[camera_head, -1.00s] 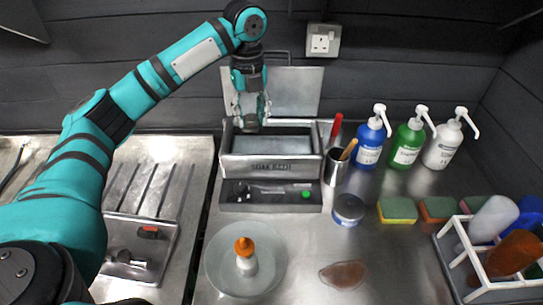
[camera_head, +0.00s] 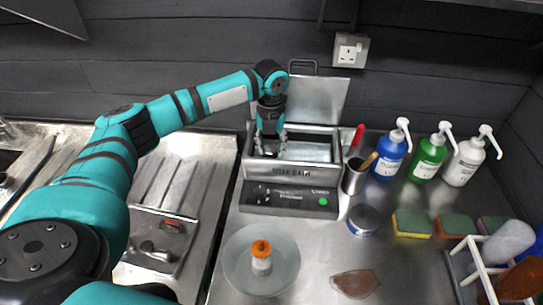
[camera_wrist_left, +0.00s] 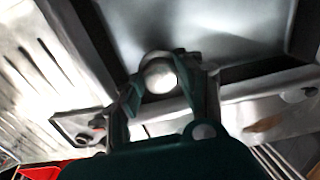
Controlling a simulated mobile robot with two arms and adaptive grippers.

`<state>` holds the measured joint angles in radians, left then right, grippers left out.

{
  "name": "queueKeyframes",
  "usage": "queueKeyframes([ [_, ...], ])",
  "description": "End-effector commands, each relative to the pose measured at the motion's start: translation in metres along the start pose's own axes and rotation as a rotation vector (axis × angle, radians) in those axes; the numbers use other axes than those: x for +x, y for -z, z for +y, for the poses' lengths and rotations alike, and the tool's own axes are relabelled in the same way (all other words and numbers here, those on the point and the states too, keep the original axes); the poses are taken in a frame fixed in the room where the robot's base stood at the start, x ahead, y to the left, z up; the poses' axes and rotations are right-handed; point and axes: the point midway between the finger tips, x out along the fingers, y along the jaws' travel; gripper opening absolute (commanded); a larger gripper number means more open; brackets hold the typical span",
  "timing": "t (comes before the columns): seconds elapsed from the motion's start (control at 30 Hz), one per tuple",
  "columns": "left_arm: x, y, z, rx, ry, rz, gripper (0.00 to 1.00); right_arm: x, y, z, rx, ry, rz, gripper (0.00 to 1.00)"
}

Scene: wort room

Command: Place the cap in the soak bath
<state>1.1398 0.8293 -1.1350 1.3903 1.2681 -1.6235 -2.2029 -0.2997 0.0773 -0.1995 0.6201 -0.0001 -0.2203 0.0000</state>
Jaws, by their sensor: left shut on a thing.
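The soak bath (camera_head: 289,171) is a steel box on the counter with its lid (camera_head: 318,98) standing open at the back. My left gripper (camera_head: 270,146) is at the left part of the bath's opening, pointing down. In the left wrist view the gripper (camera_wrist_left: 165,82) is shut on a round, shiny metal cap (camera_wrist_left: 160,75), with the pale bath interior (camera_wrist_left: 215,30) beyond it. How far the cap is above the bath floor cannot be told. My right gripper is not in view.
A steel cup (camera_head: 353,180) and jar (camera_head: 363,220) are right of the bath, with pump bottles (camera_head: 391,156) and sponges (camera_head: 412,224) farther right. A metal tray (camera_head: 150,264) lies left.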

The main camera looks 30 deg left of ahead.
Motion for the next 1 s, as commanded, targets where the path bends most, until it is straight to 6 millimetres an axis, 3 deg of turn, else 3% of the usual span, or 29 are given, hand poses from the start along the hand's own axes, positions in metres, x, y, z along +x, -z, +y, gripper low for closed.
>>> queueKeyframes([
  [0.4, 0.046, 0.0, -0.001, -0.001, 0.001, 0.0, 0.04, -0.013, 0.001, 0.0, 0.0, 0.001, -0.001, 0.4],
  [0.8, 0.053, 0.0, -0.001, -0.001, 0.001, -0.001, 0.04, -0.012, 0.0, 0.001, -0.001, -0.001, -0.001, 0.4],
  [0.83, 0.053, 0.0, -0.001, 0.0, 0.001, -0.001, 0.38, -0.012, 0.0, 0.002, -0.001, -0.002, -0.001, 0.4],
  [1.0, 0.053, 0.0, -0.001, 0.0, 0.001, -0.001, 0.6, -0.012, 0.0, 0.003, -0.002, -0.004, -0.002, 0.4],
])
